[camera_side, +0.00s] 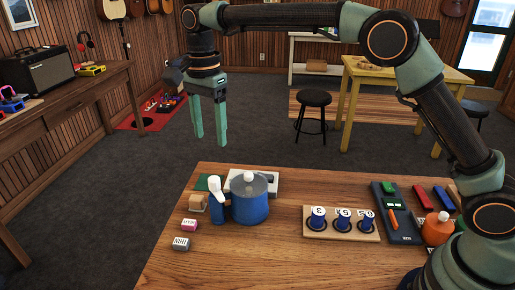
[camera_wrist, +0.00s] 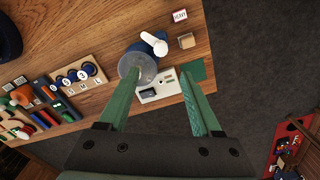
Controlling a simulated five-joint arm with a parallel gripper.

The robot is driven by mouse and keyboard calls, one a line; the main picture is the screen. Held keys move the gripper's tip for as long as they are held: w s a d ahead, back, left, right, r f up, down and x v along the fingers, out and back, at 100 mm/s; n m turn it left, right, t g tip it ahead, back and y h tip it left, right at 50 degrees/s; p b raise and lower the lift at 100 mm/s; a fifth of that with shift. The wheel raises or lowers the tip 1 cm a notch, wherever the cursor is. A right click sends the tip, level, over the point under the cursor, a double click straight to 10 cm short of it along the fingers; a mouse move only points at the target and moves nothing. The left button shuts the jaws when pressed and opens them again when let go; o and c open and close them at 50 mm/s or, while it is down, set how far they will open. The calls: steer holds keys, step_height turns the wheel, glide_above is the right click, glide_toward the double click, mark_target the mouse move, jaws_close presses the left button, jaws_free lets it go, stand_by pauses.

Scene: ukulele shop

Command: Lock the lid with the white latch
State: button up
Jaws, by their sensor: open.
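A blue canister (camera_side: 250,210) with a translucent lid (camera_side: 249,185) stands near the back left of the wooden table. The lid has a pale knob on top and also shows in the wrist view (camera_wrist: 138,67). The white latch (camera_side: 216,188) is a rounded lever on a blue mount at the canister's left side. In the wrist view the latch (camera_wrist: 154,43) points away from the lid. My gripper (camera_side: 209,141) is open and empty, pointing down, well above the table and apart from the latch. In the wrist view my gripper (camera_wrist: 157,72) overlaps the canister's edge.
A white device (camera_side: 265,184) and a green card lie behind the canister. A numbered dial board (camera_side: 341,226), a dark tray (camera_side: 398,215) and an orange bottle (camera_side: 437,230) stand right.

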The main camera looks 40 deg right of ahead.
mark_target(214, 178)
step_height(214, 178, down, 12)
steer(key=shift+a+f, duration=0.15)
steer(key=shift+f, duration=0.05)
stand_by(0.4)
jaws_close()
